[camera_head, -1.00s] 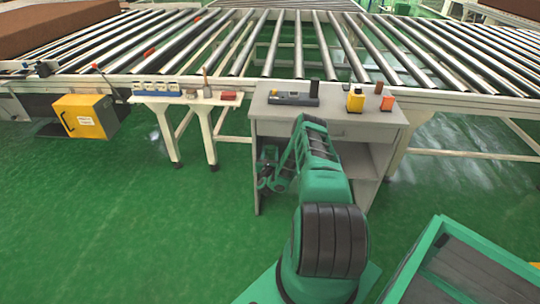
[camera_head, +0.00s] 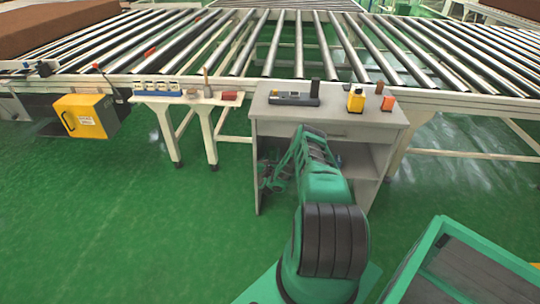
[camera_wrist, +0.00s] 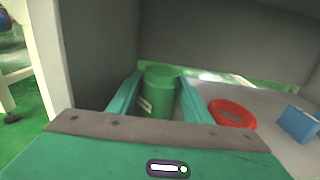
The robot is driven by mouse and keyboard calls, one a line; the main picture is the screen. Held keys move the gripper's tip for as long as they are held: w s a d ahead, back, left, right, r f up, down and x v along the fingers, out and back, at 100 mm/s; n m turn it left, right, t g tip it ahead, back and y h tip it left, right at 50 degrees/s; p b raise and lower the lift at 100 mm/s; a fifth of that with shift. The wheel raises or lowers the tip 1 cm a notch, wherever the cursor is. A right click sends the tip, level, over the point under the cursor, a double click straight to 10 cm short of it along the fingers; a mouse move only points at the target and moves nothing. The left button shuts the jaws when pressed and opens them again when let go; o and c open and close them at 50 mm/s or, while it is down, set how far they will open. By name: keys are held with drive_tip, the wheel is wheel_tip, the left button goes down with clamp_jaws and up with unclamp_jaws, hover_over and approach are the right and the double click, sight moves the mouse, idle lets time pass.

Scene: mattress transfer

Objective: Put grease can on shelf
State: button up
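The grease can, a green cylinder (camera_wrist: 160,90), stands upright between the two green fingers of my gripper (camera_wrist: 160,78) in the wrist view. The fingers lie close along both its sides and appear shut on it. The gripper and can are inside the open compartment of a grey cabinet (camera_head: 335,120). The compartment's shelf (camera_wrist: 262,105) shows to the right of the can. In the head view my arm covers part of the compartment, and the can cannot be made out there. Whether the can's base touches the shelf is hidden.
A red ring (camera_wrist: 232,113) and a blue box (camera_wrist: 298,124) lie on the shelf to the right. The cabinet's side wall (camera_wrist: 85,50) is close on the left.

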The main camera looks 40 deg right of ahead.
drive_tip(key=shift+o, duration=1.2)
drive_tip(key=shift+a, duration=0.1)
drive_tip(key=v, duration=1.1)
drive_tip(key=shift+s+a, duration=0.3)
drive_tip(key=shift+s, duration=0.1)
